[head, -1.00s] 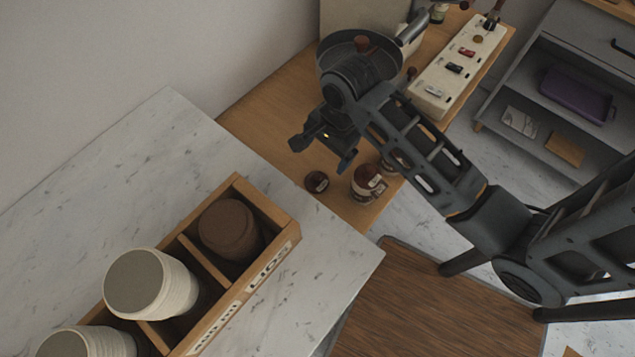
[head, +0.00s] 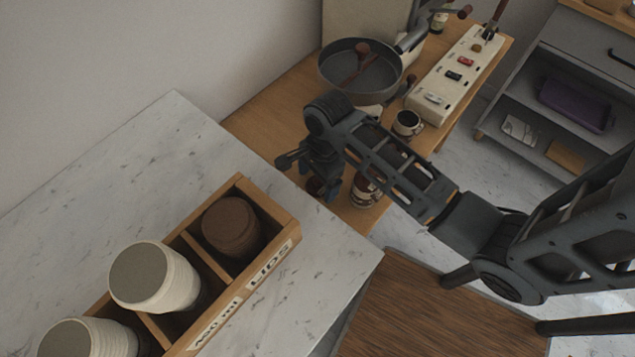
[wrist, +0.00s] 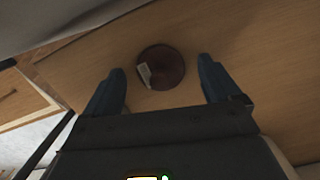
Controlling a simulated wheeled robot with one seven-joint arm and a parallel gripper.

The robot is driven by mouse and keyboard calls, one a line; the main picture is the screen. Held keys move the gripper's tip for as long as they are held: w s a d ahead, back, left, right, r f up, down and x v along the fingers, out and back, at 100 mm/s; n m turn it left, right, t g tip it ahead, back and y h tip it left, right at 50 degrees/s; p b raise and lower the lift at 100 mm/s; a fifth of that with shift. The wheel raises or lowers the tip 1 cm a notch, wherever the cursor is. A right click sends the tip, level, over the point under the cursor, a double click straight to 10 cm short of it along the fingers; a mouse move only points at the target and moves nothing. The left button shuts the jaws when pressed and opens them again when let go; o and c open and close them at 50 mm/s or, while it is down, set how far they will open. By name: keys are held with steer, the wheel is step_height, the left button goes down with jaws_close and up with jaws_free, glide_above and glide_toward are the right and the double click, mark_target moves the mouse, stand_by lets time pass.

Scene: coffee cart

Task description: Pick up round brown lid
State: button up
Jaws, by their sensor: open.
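The round brown lid (wrist: 168,66) lies on the wooden table, with a small pale label on its left side in the wrist view. In the head view the lid (head: 316,187) is largely hidden behind my gripper (head: 308,177). My gripper is open and empty, pointing down above the lid. In the wrist view the lid shows between and slightly beyond the two fingers of my gripper (wrist: 161,80), apart from both. A stack of brown round lids (head: 231,224) also stands in the end compartment of the wooden box marked LIDS.
A brown jar (head: 365,190) stands just right of my gripper. The marble counter (head: 140,190) with the wooden box (head: 278,262) and pale cup stacks (head: 150,280) lies in front left.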

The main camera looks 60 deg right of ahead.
steer(key=shift+f, duration=0.1)
steer(key=shift+c, duration=0.2)
steer(key=c, duration=1.1)
